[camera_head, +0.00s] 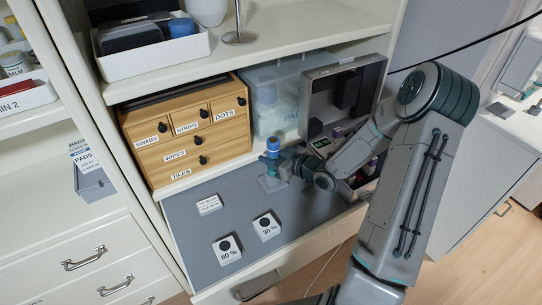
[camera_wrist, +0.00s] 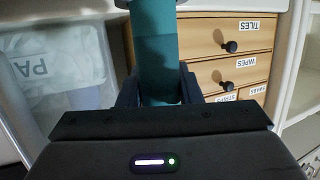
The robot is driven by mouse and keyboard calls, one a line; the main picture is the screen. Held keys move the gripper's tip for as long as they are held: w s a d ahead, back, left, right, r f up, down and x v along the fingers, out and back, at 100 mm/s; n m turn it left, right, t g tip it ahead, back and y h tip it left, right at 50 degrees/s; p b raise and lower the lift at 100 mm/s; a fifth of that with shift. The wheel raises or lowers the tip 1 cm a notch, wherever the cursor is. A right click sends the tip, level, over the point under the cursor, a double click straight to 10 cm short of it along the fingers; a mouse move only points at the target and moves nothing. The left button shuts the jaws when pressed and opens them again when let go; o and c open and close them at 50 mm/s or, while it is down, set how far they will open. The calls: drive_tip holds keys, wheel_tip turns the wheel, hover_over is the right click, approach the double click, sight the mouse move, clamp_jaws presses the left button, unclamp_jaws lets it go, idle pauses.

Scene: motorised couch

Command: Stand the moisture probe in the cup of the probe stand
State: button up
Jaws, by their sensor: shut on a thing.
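My gripper (camera_head: 279,163) is shut on the moisture probe, a teal cylinder (camera_wrist: 155,50) between the two dark fingers in the wrist view. In the head view the probe's blue top (camera_head: 273,145) shows above my gripper, and the probe looks about upright. A pale grey base (camera_head: 271,184), seemingly the probe stand, sits on the grey mat right below. A grey rim shows at the probe's far end at the top edge of the wrist view. My gripper and the probe hide the cup, so I cannot tell whether the probe's end is inside it.
A wooden drawer box (camera_head: 187,135) stands behind on the left, a translucent bin (camera_head: 270,95) behind. An open grey case (camera_head: 343,95) stands behind on the right. Blocks marked 60 % (camera_head: 227,249) and 30 % (camera_head: 266,226) and a small label block (camera_head: 209,205) lie on the mat (camera_head: 305,212).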

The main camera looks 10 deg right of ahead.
sight(278, 145)
drive_tip(key=shift+f, duration=0.3)
drive_tip(key=o, duration=1.1)
drive_tip(key=shift+r, duration=0.15)
drive_tip(key=shift+r+p, duration=2.2)
drive_tip(key=shift+r, duration=0.7)
